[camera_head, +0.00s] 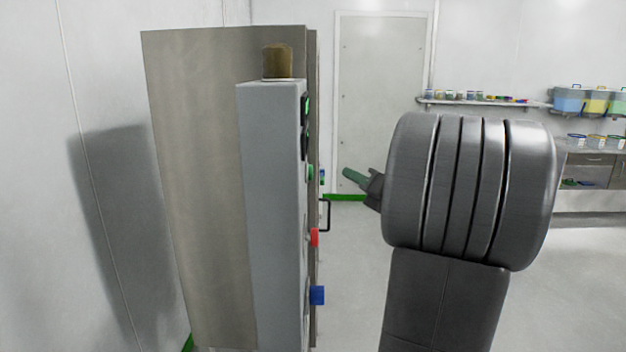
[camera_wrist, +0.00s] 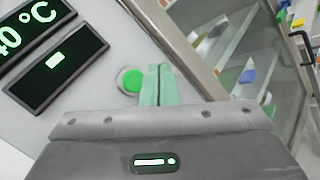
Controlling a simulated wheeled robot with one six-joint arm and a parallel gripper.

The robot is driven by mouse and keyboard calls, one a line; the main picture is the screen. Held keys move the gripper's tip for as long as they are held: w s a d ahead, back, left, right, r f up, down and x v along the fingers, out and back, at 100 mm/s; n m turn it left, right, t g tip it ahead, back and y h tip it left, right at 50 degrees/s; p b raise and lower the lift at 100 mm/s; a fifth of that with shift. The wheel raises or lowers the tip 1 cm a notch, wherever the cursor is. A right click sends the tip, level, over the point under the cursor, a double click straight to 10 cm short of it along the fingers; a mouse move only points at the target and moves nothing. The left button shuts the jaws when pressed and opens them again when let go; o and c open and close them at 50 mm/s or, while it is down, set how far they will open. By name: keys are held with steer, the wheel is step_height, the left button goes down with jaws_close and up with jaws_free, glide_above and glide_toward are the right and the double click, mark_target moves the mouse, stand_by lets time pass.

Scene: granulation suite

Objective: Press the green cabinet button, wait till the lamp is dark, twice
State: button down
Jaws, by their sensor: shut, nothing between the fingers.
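The grey control box (camera_head: 272,200) on the cabinet (camera_head: 200,180) shows nearly edge-on in the head view. Its green button (camera_head: 310,172) sits above a red knob and a blue knob. The lamp (camera_head: 278,61) on top of the box is dull brownish amber, with no visible glow. My gripper (camera_head: 350,175) is shut and empty, its green fingertips to the right of the button with a gap between. In the wrist view the round green button (camera_wrist: 131,80) lies just left of my shut fingertips (camera_wrist: 158,70).
A red knob (camera_head: 314,237) and a blue knob (camera_head: 318,295) stick out below. A black handle (camera_head: 326,214) is beside them. Two displays (camera_wrist: 45,65) show in the wrist view, one reading "40 °C". A glazed door (camera_wrist: 235,50) is at the right. Shelves stand far right.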

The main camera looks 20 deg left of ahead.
mark_target(310, 173)
steer(key=shift+s+a, duration=0.25)
steer(key=shift+a, duration=0.55)
steer(key=shift+s+a, duration=0.2)
steer(key=shift+a, duration=0.6)
steer(key=shift+s+a, duration=0.25)
steer(key=shift+a, duration=0.55)
steer(key=shift+a, duration=0.1)
steer(key=shift+s+a+p, duration=0.1)
steer(key=shift+a+p, duration=0.2)
steer(key=shift+s+a, duration=0.15)
steer(key=shift+a, duration=0.35)
stand_by(0.8)
steer(key=shift+d, duration=0.1)
steer(key=shift+w+d+p, duration=0.25)
steer(key=shift+d+p, duration=0.2)
steer(key=shift+d, duration=0.3)
